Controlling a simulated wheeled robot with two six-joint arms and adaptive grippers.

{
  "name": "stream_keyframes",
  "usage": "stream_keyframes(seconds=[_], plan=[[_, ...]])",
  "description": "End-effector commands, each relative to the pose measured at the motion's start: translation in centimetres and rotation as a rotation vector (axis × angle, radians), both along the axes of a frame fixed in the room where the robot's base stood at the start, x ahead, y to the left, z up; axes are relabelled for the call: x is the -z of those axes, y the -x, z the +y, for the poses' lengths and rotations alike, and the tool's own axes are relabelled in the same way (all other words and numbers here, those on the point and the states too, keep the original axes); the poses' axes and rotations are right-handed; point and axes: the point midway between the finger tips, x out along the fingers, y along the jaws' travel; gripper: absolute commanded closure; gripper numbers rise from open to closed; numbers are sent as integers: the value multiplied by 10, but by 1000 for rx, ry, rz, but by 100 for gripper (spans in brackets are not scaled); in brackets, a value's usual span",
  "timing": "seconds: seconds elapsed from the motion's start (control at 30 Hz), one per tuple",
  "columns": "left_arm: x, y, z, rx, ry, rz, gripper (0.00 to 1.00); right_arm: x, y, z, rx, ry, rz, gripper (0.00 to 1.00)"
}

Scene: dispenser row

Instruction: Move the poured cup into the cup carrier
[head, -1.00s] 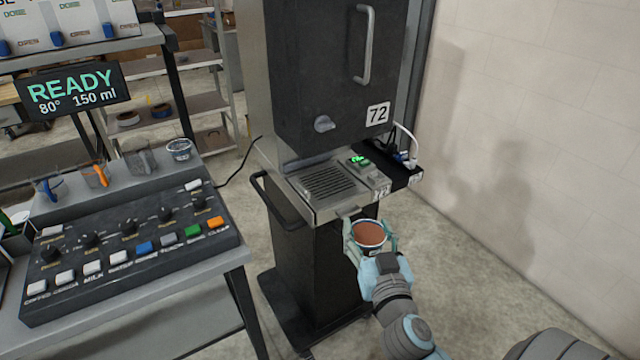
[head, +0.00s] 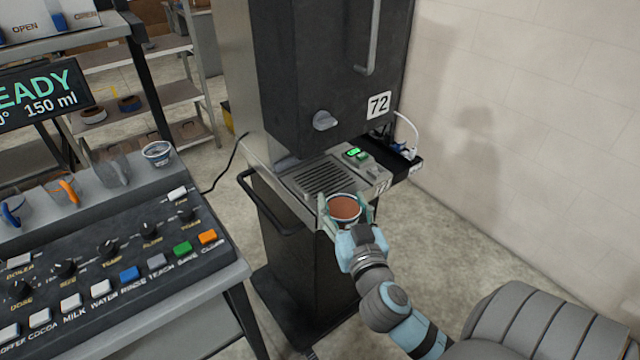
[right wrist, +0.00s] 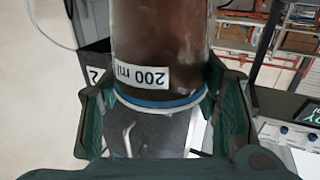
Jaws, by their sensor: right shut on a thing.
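The poured cup (head: 345,209) is filled with a brown drink and sits in my right gripper (head: 345,212), in front of the dispenser's drip tray in the head view. In the right wrist view the cup (right wrist: 160,45) is clear-walled with a "200 ml" label and a blue band. The right gripper's fingers (right wrist: 160,110) are shut on it from both sides. The cup looks upright in the head view. I see no cup carrier that I can make out. My left gripper is not in view.
The dispenser (head: 325,70), marked 72, stands behind the cup with its slotted drip tray (head: 325,178). A control panel (head: 110,250) with several buttons is on the left table. Another cup (head: 157,153) stands behind it. Open floor lies right, by the wall (head: 530,100).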

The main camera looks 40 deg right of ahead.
Motion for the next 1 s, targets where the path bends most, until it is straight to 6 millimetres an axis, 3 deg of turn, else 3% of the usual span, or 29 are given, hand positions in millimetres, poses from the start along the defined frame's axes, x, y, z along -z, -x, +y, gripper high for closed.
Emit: stream_keyframes(seconds=[0.13,0.3,0.5,0.77,0.8,0.87,1.0], plan=[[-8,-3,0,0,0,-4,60,-5,-31,-13,-1,4,-4,79],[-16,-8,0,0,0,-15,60,-5,-91,-40,0,2,-4,79],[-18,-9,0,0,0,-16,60,-3,-134,-58,-3,0,-3,79],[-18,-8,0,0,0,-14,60,-4,-167,-73,-2,0,-3,79],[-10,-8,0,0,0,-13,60,13,-164,-71,-4,1,1,79],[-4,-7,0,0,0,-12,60,26,-164,-71,-4,0,1,79],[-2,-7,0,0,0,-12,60,31,-164,-71,-5,0,-1,79]])
